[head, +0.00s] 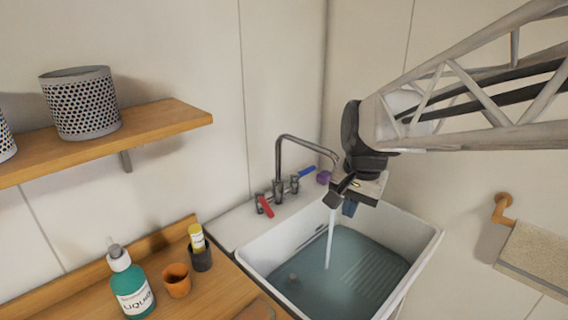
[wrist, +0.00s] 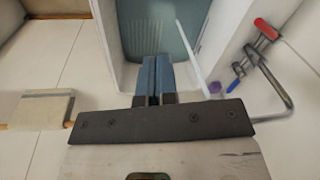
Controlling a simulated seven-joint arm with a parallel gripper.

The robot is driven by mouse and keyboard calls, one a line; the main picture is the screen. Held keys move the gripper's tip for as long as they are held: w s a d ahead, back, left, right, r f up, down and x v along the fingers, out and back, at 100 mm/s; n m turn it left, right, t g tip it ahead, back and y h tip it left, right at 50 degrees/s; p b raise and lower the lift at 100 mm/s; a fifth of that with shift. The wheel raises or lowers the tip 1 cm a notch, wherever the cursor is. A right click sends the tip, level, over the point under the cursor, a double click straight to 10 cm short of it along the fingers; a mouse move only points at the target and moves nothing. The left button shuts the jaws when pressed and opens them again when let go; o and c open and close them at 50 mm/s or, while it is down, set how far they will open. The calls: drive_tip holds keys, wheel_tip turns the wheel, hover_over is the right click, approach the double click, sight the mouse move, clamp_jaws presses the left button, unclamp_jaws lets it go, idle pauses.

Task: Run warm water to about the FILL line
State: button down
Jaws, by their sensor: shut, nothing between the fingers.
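The white sink (head: 425,232) holds a pool of blue-green water (head: 352,262). A water stream (head: 329,240) runs down into it below the metal tap (head: 297,137); the stream also shows in the wrist view (wrist: 192,57). The tap has a red lever (head: 265,206) on the left and a blue lever (head: 306,171) on the right. Both levers show in the wrist view too, red (wrist: 266,29) and blue (wrist: 234,84). My gripper (head: 349,208) is over the sink beside the stream, its blue fingers (wrist: 157,78) shut and empty, apart from both levers. I cannot make out a FILL line.
A small purple object (head: 323,177) sits at the sink's back rim near the tap. On the wooden counter left stand a green liquid bottle (head: 131,285), a terracotta cup (head: 176,280) and a dark cup (head: 201,259). A towel (head: 540,252) hangs at the right wall.

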drive_tip(key=w+a+f+m+g, duration=0.15)
drive_tip(key=w+a+m, duration=0.35)
drive_tip(key=w, duration=0.8)
drive_tip(key=m+y, duration=0.1)
drive_tip(key=m, duration=0.2)
approach(265, 204)
drive_tip(key=shift+g, duration=0.25)
drive_tip(key=s+d, duration=0.1)
drive_tip(key=d+r, duration=0.1)
drive_tip(key=d, duration=0.1)
drive_tip(key=s+d+r, duration=0.1)
drive_tip(key=shift+s+d+r, duration=0.2)
drive_tip(key=shift+s, duration=0.15)
drive_tip(key=shift+f, duration=0.1)
wheel_tip(265, 204, down, 10)
drive_tip(key=a, duration=0.1)
drive_tip(key=shift+s+a, duration=0.4)
